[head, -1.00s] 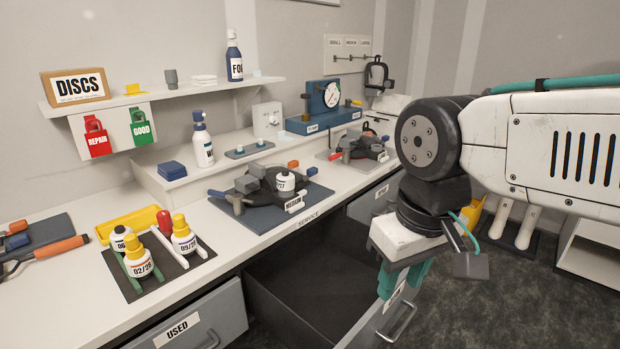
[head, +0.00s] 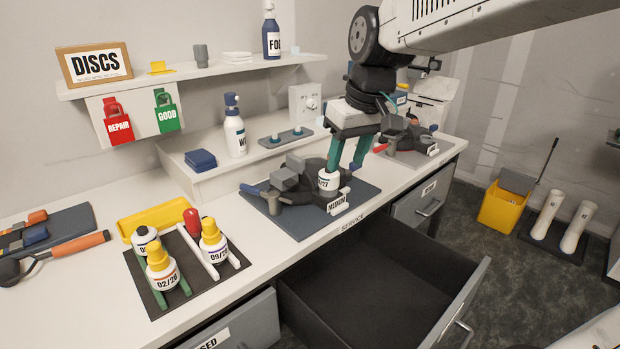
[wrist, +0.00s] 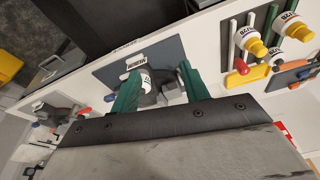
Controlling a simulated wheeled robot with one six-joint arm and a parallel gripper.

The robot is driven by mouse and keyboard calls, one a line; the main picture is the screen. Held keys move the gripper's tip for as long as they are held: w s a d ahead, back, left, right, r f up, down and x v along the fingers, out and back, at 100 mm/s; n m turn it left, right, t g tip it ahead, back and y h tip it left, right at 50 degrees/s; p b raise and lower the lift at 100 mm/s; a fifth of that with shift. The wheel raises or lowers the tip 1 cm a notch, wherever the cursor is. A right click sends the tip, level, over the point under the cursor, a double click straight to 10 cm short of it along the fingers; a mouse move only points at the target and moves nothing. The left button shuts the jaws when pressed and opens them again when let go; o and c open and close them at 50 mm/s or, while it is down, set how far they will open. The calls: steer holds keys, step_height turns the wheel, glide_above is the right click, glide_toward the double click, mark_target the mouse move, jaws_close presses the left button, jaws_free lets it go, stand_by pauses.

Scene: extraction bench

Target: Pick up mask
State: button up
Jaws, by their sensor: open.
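The dark mask (head: 292,191) lies on the blue-grey mat (head: 345,206) in the head view. It has grey blocks, a blue part at its left, a white canister (head: 327,181) at its right and a tag reading MEDIUM (head: 339,202). My gripper (head: 345,168) is open, its green fingers pointing down at the canister end of the mask. In the wrist view the fingers (wrist: 158,76) are spread, with the canister (wrist: 146,77) and part of the mask between them. Whether they touch it I cannot tell. A second mask (head: 404,135) sits on a mat further back, partly behind my arm.
Bottles (head: 161,266) stand in a dark rack at the front left, beside a yellow tray (head: 155,220). A white pump bottle (head: 234,132) stands behind the mat. An open, empty-looking drawer (head: 375,285) juts out below the bench edge. A shelf (head: 200,73) runs above.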

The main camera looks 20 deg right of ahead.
steer(key=w+f+n+t, duration=0.1)
steer(key=w+f+n, duration=0.15)
steer(key=w, duration=1.55)
glide_toward(298, 158)
steer(key=d+f, duration=0.1)
steer(key=f, duration=0.1)
steer(key=w+f, duration=0.1)
steer(key=f, duration=0.1)
steer(key=shift+a+y, duration=0.25)
steer(key=shift+y, duration=0.15)
steer(key=x, duration=0.5)
steer(key=shift+a, duration=0.3)
steer(key=shift+w+t, duration=0.1)
steer(key=shift+t, duration=0.2)
jaws_close()
